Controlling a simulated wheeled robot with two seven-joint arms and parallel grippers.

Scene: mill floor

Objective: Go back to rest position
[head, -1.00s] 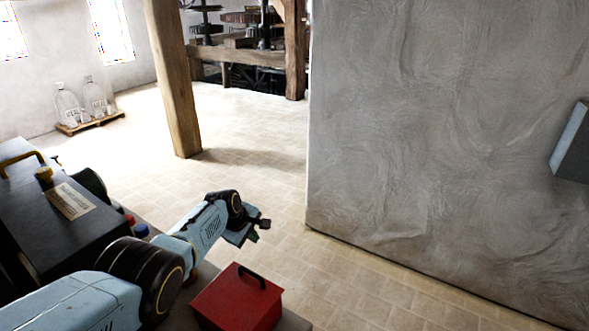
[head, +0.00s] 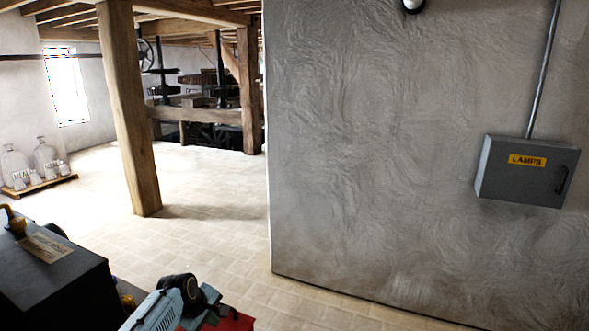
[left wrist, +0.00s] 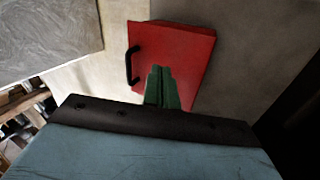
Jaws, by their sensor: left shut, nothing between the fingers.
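My left gripper (head: 212,308) is at the bottom of the head view, partly cut off by the edge. In the left wrist view its dark green fingers (left wrist: 161,88) are together with nothing between them. A red box (left wrist: 180,55) with a black handle lies beyond the fingertips there. Only a small part of the red box (head: 237,322) shows in the head view, next to the gripper. My right gripper is in neither view.
A black case (head: 60,285) stands at lower left. A wooden post (head: 128,110) rises from the tiled floor, with wooden machinery behind it. A plaster wall (head: 380,150) fills the right side, bearing a grey LAMPS box (head: 500,180).

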